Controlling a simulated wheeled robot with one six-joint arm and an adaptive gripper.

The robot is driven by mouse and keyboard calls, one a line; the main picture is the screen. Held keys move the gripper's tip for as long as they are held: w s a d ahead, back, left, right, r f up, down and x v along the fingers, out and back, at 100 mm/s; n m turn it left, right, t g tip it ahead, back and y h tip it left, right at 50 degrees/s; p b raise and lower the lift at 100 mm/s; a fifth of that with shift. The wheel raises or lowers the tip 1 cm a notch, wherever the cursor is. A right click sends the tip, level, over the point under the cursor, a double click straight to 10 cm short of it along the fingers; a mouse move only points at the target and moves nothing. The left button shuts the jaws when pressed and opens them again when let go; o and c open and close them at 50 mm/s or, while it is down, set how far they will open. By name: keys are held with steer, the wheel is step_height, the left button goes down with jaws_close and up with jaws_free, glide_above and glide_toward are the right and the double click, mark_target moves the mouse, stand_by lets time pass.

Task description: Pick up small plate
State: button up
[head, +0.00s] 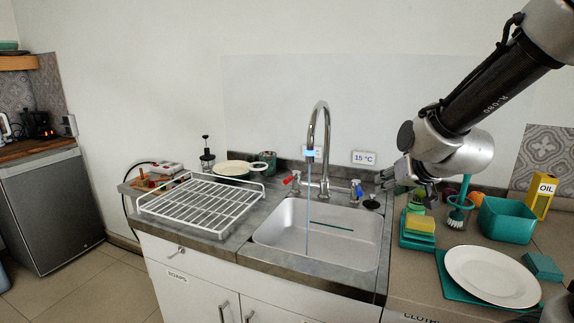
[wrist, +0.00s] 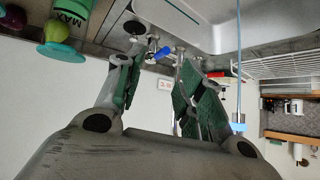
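A white round plate (head: 491,277) lies on a teal board (head: 452,289) on the counter at the right of the head view. It is the only clear plate on that counter. My gripper (head: 396,176) is above the right side of the sink, up and left of the plate, and apart from it. In the wrist view my gripper (wrist: 158,78) shows its two green-padded fingers spread, with nothing between them. The plate is not visible in the wrist view.
The sink (head: 290,243) has a tall faucet (head: 321,140) with a thin stream running. A white rack (head: 203,203) stands left. Near the plate are a teal tub (head: 506,219), yellow oil box (head: 540,196), brush (head: 458,214), stacked sponges (head: 419,226) and a teal sponge (head: 543,266).

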steer(key=s+d+r+g, duration=0.1)
steer(key=s+d+r, duration=0.1)
steer(key=s, duration=0.5)
steer(key=s+d+r+g, duration=0.1)
steer(key=s+d+g, duration=0.1)
steer(key=s+d, duration=0.2)
steer(key=s, duration=0.3)
steer(key=shift+s+r+g+h, duration=0.15)
steer(key=shift+r+g+h, duration=0.15)
steer(key=shift+r+h, duration=0.1)
steer(key=s+d, duration=0.1)
steer(key=s, duration=0.2)
steer(key=s+d+g, duration=0.1)
steer(key=s, duration=0.2)
steer(key=s+d+g+h, duration=0.1)
steer(key=s, duration=0.3)
steer(key=shift+d+r, duration=0.35)
steer(key=shift+r, duration=0.05)
steer(key=c, duration=0.5)
steer(key=shift+s, duration=0.15)
steer(key=c, duration=0.3)
steer(key=shift+f, duration=0.1)
jaws_close()
